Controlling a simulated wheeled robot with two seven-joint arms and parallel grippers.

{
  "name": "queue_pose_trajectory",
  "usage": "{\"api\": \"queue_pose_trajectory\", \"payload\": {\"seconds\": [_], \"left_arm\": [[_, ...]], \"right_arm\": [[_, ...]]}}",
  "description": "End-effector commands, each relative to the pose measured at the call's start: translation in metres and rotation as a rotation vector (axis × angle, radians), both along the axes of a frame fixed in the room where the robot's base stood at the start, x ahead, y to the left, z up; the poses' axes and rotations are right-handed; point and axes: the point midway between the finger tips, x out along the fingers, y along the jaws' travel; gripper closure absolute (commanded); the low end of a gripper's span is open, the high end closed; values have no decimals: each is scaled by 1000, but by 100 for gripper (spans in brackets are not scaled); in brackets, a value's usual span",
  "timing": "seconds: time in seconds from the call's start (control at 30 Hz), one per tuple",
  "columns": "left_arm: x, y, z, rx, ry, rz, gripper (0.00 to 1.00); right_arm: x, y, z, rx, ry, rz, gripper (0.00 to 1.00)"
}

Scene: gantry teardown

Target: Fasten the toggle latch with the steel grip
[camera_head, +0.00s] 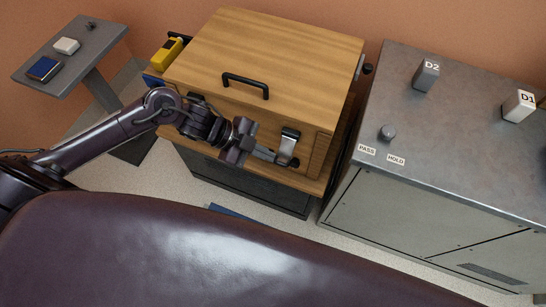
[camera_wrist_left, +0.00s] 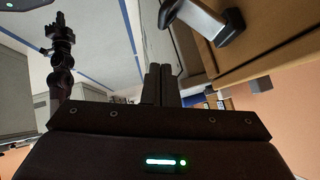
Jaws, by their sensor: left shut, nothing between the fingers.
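The toggle latch (camera_head: 288,146) has a pale steel grip and sits on the front face of the wooden cabinet (camera_head: 270,50), near its right end. In the left wrist view the steel grip (camera_wrist_left: 205,18) shows large at the top, standing off the wood. My left gripper (camera_head: 266,154) is just left of the latch, with its fingers pointing toward it. In the left wrist view its fingers (camera_wrist_left: 159,76) are together with nothing between them, apart from the grip. A dark jointed arm, seemingly my right one, shows small there; its gripper's state is unclear.
A black handle (camera_head: 246,85) is on the wooden lid. A yellow device (camera_head: 167,53) is at the cabinet's left. A grey metal bench (camera_head: 460,130) with blocks labelled D2 (camera_head: 427,75) and D1 (camera_head: 518,105) stands right. A small side table (camera_head: 85,60) is at far left.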

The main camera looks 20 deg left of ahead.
Motion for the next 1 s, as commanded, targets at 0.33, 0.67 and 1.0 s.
{"api": "queue_pose_trajectory", "payload": {"seconds": [0.33, 0.67, 1.0], "left_arm": [[16, -16, -45, -1, 1, 2, 100], [18, -16, -52, 1, -1, 0, 100], [17, -6, -57, 1, -26, 1, 100]], "right_arm": [[0, 0, 1, 0, 0, 0, 100], [0, 0, 1, 0, 1, 0, 100], [0, 3, -3, 3, 1, -1, 100]]}}
